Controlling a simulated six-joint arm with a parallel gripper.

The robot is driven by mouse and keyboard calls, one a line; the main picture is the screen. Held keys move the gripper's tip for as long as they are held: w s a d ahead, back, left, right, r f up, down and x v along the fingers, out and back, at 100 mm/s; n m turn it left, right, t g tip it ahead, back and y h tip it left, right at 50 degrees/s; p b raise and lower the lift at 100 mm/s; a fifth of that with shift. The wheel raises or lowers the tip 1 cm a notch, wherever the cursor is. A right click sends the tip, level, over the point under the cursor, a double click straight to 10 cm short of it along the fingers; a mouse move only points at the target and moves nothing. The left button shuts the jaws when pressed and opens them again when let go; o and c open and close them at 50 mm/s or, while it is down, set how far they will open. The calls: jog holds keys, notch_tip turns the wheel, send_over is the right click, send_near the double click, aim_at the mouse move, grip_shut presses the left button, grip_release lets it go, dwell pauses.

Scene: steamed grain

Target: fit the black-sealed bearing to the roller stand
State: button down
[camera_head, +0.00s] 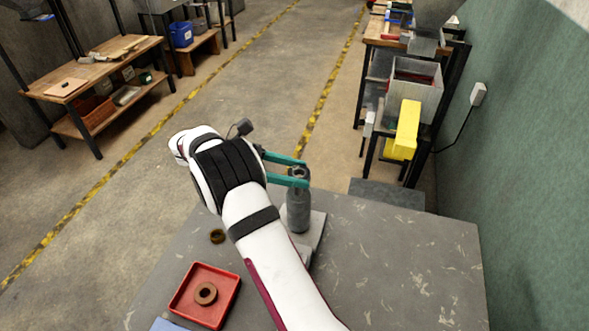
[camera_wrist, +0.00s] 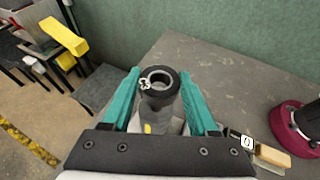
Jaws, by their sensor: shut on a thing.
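My gripper (camera_head: 304,173) has two teal fingers, which reach over the roller stand (camera_head: 299,208). The stand is an upright grey cylinder on a pale base plate. In the wrist view, the black-sealed bearing (camera_wrist: 166,78) is a dark ring with a light inner rim, at the top of the grey stand (camera_wrist: 157,115) between my fingers (camera_wrist: 160,75). The gripper is shut on the bearing. The bearing looks in line with the stand's top, but I cannot tell whether it is seated on it or just above it.
A red tray (camera_head: 183,316) holding a brown ring (camera_head: 205,293) lies at the table's front left. Another brown ring (camera_head: 217,236) lies loose behind it. The grey table (camera_head: 400,270) is clear on the right. Shelves and a yellow bin (camera_head: 407,125) stand beyond it.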

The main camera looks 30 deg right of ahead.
jog(key=shift+f, duration=0.95)
dwell(0.6)
jog(key=shift+c, duration=0.4)
grip_release()
jog(key=v, duration=1.2)
